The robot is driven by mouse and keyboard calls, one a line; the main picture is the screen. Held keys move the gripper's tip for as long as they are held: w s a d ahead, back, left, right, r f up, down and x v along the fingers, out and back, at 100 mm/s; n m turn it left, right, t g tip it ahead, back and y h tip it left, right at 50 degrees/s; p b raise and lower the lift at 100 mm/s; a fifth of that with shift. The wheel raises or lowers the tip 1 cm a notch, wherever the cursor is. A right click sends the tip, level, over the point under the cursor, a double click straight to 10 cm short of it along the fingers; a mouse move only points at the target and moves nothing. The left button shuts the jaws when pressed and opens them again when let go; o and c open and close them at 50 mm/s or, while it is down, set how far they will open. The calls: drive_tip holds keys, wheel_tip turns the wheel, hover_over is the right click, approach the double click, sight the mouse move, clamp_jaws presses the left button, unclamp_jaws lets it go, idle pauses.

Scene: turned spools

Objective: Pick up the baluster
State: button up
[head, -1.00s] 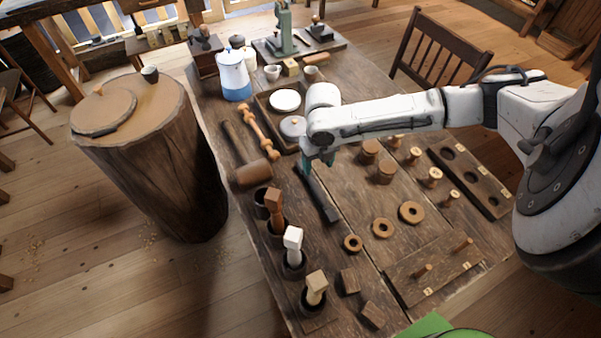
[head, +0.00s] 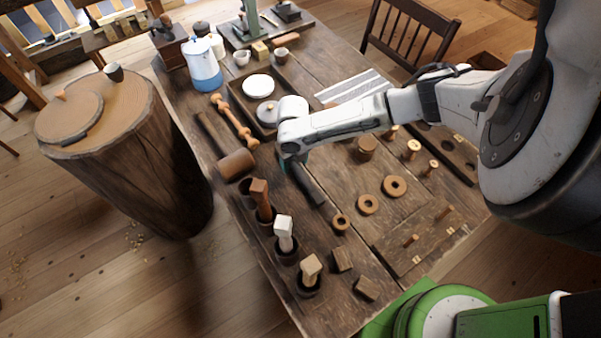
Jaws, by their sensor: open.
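The baluster (head: 235,122), a light-brown turned wooden spindle with beads and narrow necks, lies on the table to the left of the tray. My gripper (head: 283,166) hangs at the end of my white arm, to the right of and nearer than the baluster. It is apart from the baluster, near the back end of a dark bar (head: 307,185). Its fingers are small and mostly hidden by my wrist. It is open, and nothing shows between the fingers.
A mallet (head: 237,164) lies just left of the baluster. The tray (head: 236,92) holds a white plate and a lidded dish. Square-headed pieces stand in cups (head: 287,252) along the near left edge. Rings (head: 395,186) and pegs lie right. A stump (head: 165,150) stands left.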

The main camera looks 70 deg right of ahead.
drive_tip(key=shift+f, duration=0.7)
drive_tip(key=shift+c, duration=0.2)
clamp_jaws()
